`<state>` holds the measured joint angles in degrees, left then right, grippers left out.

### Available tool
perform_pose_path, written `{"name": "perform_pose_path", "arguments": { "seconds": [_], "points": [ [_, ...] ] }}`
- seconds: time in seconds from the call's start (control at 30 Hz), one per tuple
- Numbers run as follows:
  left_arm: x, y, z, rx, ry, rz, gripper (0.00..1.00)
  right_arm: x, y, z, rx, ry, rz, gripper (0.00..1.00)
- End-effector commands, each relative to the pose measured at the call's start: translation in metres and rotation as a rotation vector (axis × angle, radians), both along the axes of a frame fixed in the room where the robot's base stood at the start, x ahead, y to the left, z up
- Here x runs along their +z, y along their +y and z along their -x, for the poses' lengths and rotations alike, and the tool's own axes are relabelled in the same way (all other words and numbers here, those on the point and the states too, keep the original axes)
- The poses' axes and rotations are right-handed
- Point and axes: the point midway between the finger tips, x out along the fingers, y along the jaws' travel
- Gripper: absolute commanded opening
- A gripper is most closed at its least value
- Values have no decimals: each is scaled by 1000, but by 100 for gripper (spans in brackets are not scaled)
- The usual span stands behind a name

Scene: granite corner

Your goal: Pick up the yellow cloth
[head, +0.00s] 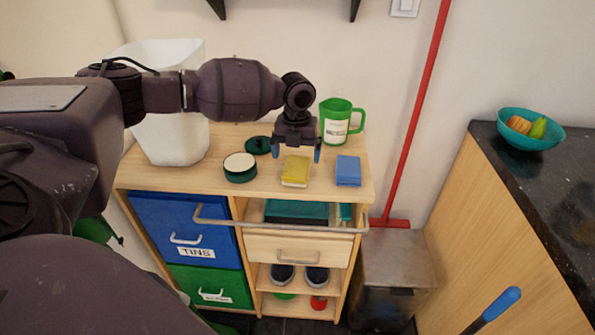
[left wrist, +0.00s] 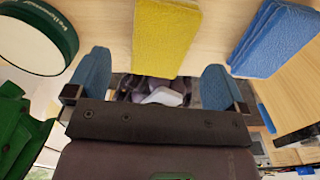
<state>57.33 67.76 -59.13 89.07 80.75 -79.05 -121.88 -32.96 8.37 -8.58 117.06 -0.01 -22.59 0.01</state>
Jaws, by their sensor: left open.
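The yellow cloth (head: 296,169) is a folded pad lying on the wooden top of the cabinet in the head view. It also shows at the top middle of the left wrist view (left wrist: 165,35). My left gripper (head: 296,154) is open and empty, just above and behind the cloth in the head view. In the left wrist view its two blue fingertips (left wrist: 155,85) are spread, with the cloth ahead between them and apart from them. My right gripper is not in view.
A blue cloth (head: 348,171) lies right of the yellow one. A round green tin (head: 240,167), a dark green lid (head: 258,145), a green jug (head: 337,122) and a white bin (head: 170,135) stand around. A rail (head: 290,228) runs along the cabinet's front.

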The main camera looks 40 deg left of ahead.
Motion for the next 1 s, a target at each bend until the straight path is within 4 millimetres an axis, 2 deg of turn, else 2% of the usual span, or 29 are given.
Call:
{"name": "perform_pose_path", "arguments": {
  "seconds": [0.4, 0.67, 1.0],
  "points": [
    [-47, -2, 1, 1, 1, 0, 99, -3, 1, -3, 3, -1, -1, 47],
    [-50, -2, 0, 1, -1, 0, 99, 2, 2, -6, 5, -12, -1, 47],
    [-50, -2, 0, 1, -1, 0, 48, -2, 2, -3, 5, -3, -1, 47]
  ]
}}
